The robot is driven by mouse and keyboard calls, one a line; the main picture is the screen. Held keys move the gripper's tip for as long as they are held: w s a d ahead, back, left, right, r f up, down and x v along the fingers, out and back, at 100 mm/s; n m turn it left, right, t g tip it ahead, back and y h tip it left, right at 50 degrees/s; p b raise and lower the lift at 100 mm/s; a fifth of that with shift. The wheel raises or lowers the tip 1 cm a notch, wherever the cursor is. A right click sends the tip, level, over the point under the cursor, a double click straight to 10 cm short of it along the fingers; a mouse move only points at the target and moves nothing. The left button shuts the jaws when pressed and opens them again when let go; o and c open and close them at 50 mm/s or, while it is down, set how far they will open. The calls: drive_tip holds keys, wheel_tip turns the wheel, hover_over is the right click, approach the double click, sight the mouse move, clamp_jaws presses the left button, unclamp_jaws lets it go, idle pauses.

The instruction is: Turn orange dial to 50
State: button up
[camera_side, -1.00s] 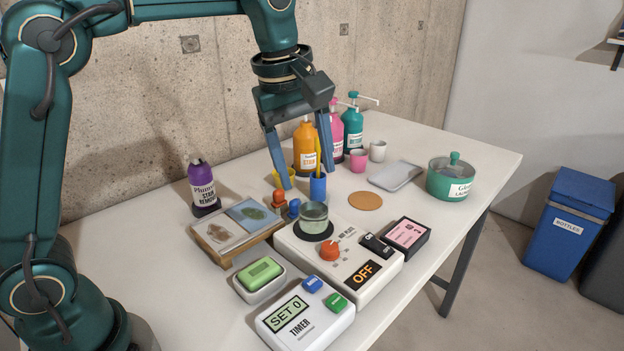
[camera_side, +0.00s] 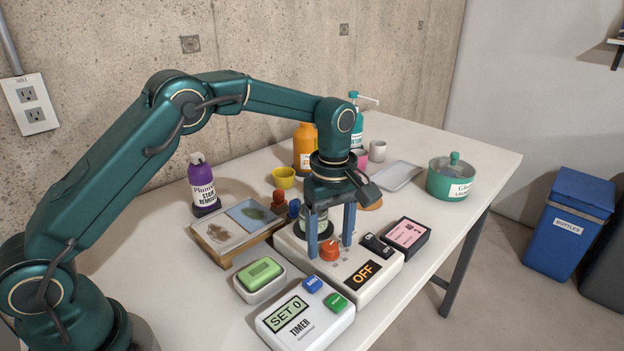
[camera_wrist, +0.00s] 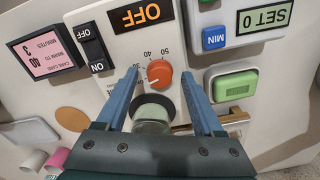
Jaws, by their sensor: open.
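The orange dial (camera_side: 329,250) sits on the white hot plate (camera_side: 375,291), whose display reads OFF. In the wrist view the orange dial (camera_wrist: 159,73) shows between my fingers, beyond their tips, with 30, 40 and 50 marked around it. I cannot tell which number it points to. My gripper (camera_side: 330,250) is open and empty, pointing down, with its blue fingers apart on either side of the dial. In the wrist view my gripper (camera_wrist: 160,70) shows a clear gap to the dial on both sides. A greenish glass container (camera_wrist: 152,115) stands on the black burner close to the fingers.
A black ON rocker switch (camera_side: 377,245) and a pink-labelled box (camera_side: 408,235) are right of the dial. The timer (camera_side: 305,318) and a green-topped dish (camera_side: 260,277) are in front. A framed tray (camera_side: 236,232) lies left, bottles behind.

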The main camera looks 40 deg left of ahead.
drive_tip(key=shift+f, duration=0.15)
clamp_jaws()
